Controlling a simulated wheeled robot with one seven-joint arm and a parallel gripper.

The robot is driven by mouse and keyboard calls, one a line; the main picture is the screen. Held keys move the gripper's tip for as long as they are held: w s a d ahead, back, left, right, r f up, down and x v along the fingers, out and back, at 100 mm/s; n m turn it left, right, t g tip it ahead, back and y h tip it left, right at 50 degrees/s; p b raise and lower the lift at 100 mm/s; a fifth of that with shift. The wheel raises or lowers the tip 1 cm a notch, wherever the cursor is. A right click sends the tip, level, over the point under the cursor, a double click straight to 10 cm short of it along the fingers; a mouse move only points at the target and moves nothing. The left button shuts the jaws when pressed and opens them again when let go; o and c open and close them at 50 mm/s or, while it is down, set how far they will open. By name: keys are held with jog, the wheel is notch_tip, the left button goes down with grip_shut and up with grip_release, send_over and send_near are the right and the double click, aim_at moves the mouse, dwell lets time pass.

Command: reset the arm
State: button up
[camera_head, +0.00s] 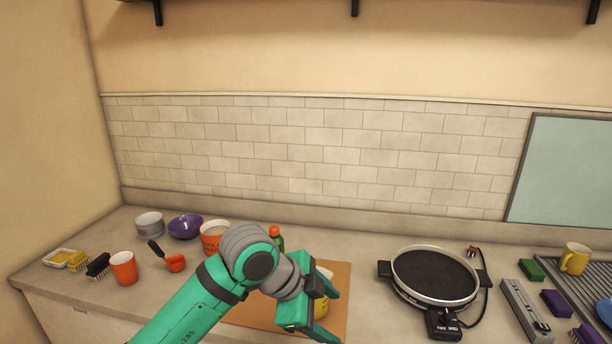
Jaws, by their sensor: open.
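My green arm reaches up from the bottom of the head view, over the counter. My gripper (328,308) is at its end, low over the brown board (340,275). Its jaws are open. A pale and yellow item (321,305) shows partly between or behind the fingers; I cannot tell whether they touch it. A bottle with an orange-red cap (275,232) stands behind the arm, its lower part hidden.
At left are an orange cup (123,268), an orange ladle (174,263), brushes (97,266), a purple bowl (185,226) and other bowls. An electric pan (435,277) with a cord is right of the board. A yellow mug (574,258) and rack are far right.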

jog(key=w+d+n+t+h, duration=0.4)
jog(key=d+n+t+h, duration=0.4)
jog(key=d, duration=0.4)
jog(key=s+a+f+n+t+y, duration=0.35)
jog(key=s+f+n+y, duration=0.35)
jog(key=f, duration=0.4)
jog(key=s+a+f+n+t+y, duration=0.2)
jog(key=s+a+f+n+y, duration=0.3)
jog(key=s+f+n, duration=0.5)
jog(key=s+a+f+m, duration=0.1)
jog(key=s+a, duration=0.1)
jog(key=s, duration=0.6)
jog(key=s+a+f+m+g+y, duration=0.1)
jog(key=s+a+f+m, duration=0.1)
jog(key=s, duration=0.6)
jog(key=s+a+f+m+y, duration=0.1)
jog(key=s+a+f+m, duration=0.1)
jog(key=s+a, duration=0.2)
jog(key=s, duration=0.3)
jog(key=shift+s+f, duration=0.2)
jog(key=shift+s, duration=0.2)
